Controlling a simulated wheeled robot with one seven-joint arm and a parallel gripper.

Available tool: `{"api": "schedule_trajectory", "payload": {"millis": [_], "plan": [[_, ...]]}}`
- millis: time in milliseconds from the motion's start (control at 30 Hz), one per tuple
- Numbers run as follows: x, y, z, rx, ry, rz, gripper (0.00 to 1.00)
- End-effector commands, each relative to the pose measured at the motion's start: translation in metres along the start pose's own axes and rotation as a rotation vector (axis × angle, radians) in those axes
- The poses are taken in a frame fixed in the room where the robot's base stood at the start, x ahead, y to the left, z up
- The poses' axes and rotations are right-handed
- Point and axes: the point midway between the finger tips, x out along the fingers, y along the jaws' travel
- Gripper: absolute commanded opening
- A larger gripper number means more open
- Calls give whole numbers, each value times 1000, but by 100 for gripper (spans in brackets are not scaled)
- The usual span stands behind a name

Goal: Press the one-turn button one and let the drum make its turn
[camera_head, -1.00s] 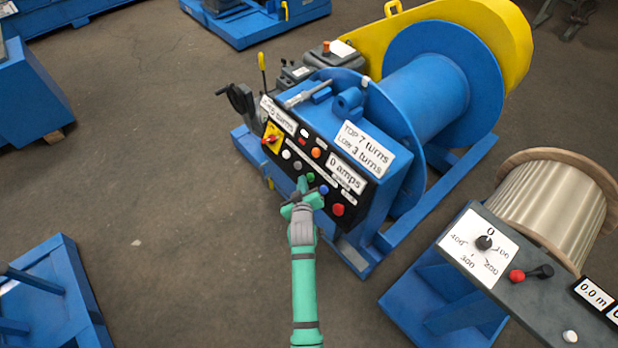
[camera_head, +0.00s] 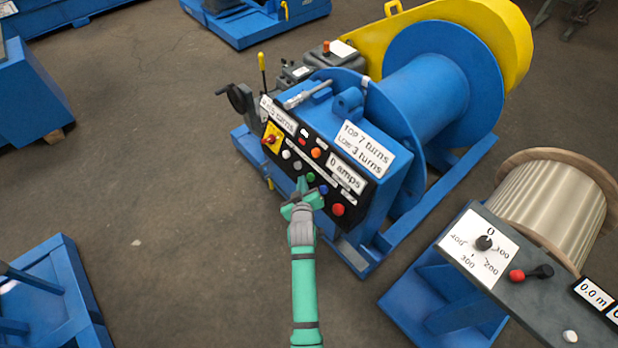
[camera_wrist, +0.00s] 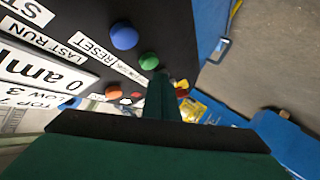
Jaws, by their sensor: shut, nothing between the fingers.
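The control panel (camera_head: 330,181) is on the near face of the blue winch, with several small buttons. A green button (camera_head: 310,177), a blue button (camera_head: 323,189) and a red button (camera_head: 338,209) run along its lower edge. I cannot read which button is marked one turn. My gripper (camera_head: 301,188) is shut and empty in front of the lower panel, left of the blue button. In the wrist view the fingers (camera_wrist: 161,84) end close to the green button (camera_wrist: 149,60); I cannot tell whether they touch the panel. The blue drum (camera_head: 428,95) stands behind, bare of rope.
A yellow guard (camera_head: 400,38) is behind the drum. A red and yellow switch (camera_head: 272,138) is on the panel's left. A wooden reel (camera_head: 545,205) and a dial stand (camera_head: 480,244) are at right. A blue frame (camera_head: 50,290) is at lower left. Floor between is clear.

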Motion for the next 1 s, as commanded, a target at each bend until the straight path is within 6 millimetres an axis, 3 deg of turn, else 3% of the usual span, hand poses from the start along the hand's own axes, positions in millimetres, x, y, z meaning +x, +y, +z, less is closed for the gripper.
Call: {"api": "schedule_trajectory", "payload": {"millis": [1000], "plan": [[5,4,3,0,0,1,0]]}}
